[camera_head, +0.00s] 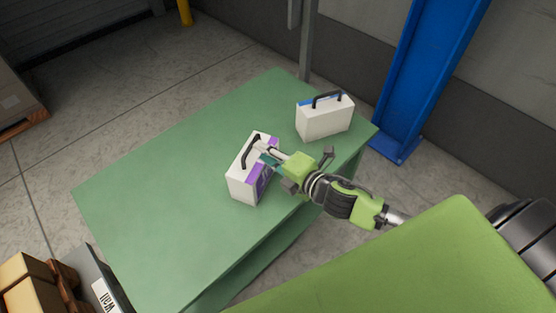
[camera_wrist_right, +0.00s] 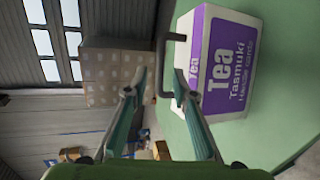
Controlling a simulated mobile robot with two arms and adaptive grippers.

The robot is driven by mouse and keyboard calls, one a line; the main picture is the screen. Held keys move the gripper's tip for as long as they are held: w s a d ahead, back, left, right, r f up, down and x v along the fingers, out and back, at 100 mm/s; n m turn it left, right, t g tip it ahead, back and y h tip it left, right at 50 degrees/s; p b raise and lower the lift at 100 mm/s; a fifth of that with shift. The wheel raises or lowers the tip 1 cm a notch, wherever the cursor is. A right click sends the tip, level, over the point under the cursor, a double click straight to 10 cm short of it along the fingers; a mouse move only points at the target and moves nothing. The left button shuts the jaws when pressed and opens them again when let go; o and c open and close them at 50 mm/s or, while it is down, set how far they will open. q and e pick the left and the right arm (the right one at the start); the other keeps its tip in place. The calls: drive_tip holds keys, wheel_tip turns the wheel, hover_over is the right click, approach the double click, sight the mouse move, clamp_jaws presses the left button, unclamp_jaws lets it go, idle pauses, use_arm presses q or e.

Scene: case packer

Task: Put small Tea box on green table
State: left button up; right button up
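The Tea box (camera_head: 240,183) is white with purple panels and a dark handle. It stands upright on the green table (camera_head: 150,200), near the table's front side. In the right wrist view, the box (camera_wrist_right: 222,65) shows the words "Tea Tasmuki". My right gripper (camera_head: 264,153) is at the upper right side of the box, by its handle. In the right wrist view, its fingers (camera_wrist_right: 160,80) are apart, and the handle shows in the gap between the fingertips. I cannot tell how deep the handle sits between them. My left gripper is in neither view.
A white box with a blue top and dark handle (camera_head: 325,119) stands at the table's back right. A blue pillar (camera_head: 425,80) rises behind that corner. The table's left half is clear. Cartons (camera_head: 28,285) are at the lower left, off the table.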

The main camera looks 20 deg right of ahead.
drive_tip(key=shift+v, duration=2.85)
